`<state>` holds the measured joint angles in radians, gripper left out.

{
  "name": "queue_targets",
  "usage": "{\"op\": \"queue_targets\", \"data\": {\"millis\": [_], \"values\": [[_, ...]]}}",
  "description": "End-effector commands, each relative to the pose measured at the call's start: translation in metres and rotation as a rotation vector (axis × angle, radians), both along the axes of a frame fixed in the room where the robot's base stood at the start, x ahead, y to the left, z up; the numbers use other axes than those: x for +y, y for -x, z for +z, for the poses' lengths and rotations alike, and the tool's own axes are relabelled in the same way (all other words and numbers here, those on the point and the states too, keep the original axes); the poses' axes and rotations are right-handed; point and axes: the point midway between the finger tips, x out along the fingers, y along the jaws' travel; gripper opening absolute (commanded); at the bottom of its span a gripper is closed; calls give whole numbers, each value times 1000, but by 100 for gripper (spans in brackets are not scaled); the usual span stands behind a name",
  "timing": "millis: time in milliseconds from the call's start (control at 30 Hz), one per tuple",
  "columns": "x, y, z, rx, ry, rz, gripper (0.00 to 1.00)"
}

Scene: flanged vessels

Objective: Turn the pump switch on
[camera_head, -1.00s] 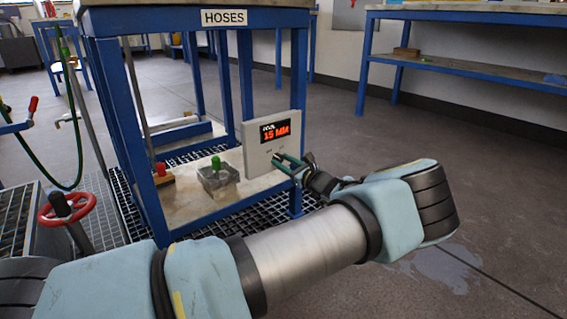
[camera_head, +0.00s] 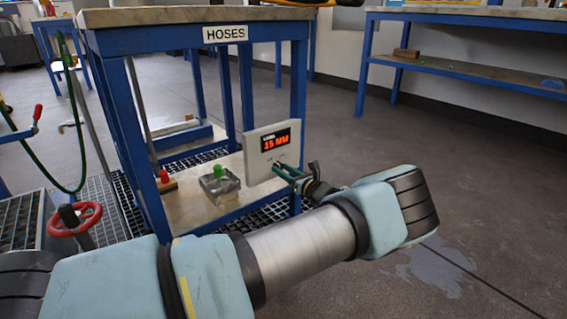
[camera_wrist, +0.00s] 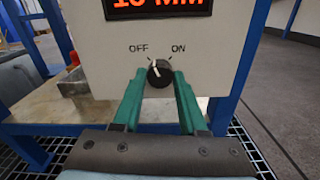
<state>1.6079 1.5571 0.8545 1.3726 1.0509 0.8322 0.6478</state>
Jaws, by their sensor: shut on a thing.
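The pump switch is a round black knob (camera_wrist: 160,75) with a white pointer mark, on a pale panel (camera_wrist: 100,65). OFF is printed at its upper left and ON at its upper right. The mark points up and slightly left, nearer OFF. My gripper (camera_wrist: 159,77) is shut on the knob, with one green finger on each side. In the head view the panel (camera_head: 265,170) stands at the right end of the table's lower shelf, and my gripper (camera_head: 285,171) reaches its front from the right. The knob is too small to make out there.
A red digital display (camera_head: 277,140) is above the switch. The blue table (camera_head: 118,130) with a HOSES sign surrounds the panel. A green-knobbed block (camera_head: 219,182) and a red-knobbed piece (camera_head: 166,181) sit on the shelf. A red handwheel (camera_head: 75,220) is at left. Floor at right is open.

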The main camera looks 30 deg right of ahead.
Motion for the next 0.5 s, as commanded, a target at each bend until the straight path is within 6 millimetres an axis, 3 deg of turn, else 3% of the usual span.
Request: {"op": "queue_targets", "data": {"millis": [500], "values": [[1, 1, 1, 96, -484, 1, 0]]}}
